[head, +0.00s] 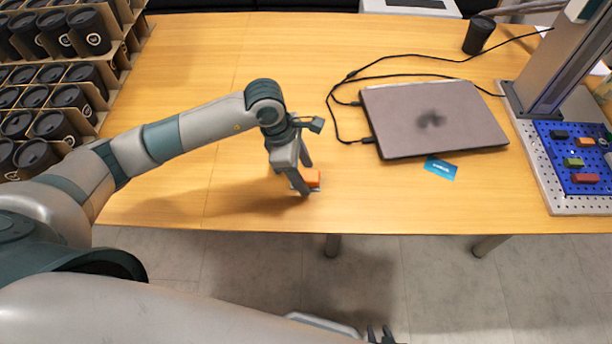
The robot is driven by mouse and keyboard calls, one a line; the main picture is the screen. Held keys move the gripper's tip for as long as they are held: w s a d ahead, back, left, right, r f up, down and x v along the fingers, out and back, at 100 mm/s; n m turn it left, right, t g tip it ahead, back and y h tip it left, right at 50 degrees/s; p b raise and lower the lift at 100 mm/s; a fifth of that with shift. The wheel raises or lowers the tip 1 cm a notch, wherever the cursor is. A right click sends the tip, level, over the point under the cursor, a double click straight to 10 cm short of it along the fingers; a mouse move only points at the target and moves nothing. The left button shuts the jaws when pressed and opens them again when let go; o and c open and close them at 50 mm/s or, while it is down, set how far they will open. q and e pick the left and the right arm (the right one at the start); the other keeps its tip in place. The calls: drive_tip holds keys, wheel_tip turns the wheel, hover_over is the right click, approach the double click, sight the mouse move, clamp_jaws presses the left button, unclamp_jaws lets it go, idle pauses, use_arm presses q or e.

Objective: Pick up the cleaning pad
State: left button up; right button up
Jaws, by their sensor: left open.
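The cleaning pad (313,179) looks like a small orange block with a pale underside. It lies on the wooden table near its front edge. My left gripper (304,180) points down at the pad with its fingers open. The fingers partly hide the pad's left side, and I cannot tell whether they touch it. My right gripper (381,335) shows only as dark tips at the bottom edge, below the table's front edge. The rest of it is cut off.
A closed laptop (460,115) with a dark smudge lies right of the pad, with black cables (345,95) behind. A blue card (440,168) lies before it. The laser marker (560,60) stands right. Racked black cups (75,97) fill the left. The middle table is clear.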

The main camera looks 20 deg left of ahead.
sight(310, 174)
idle(0.3)
use_arm(q)
drive_tip(key=c, duration=1.1)
drive_tip(key=shift+c, duration=0.2)
use_arm(e)
drive_tip(key=shift+d, duration=0.1)
use_arm(q)
drive_tip(key=shift+r, duration=0.15)
use_arm(e)
drive_tip(key=shift+w, duration=0.1)
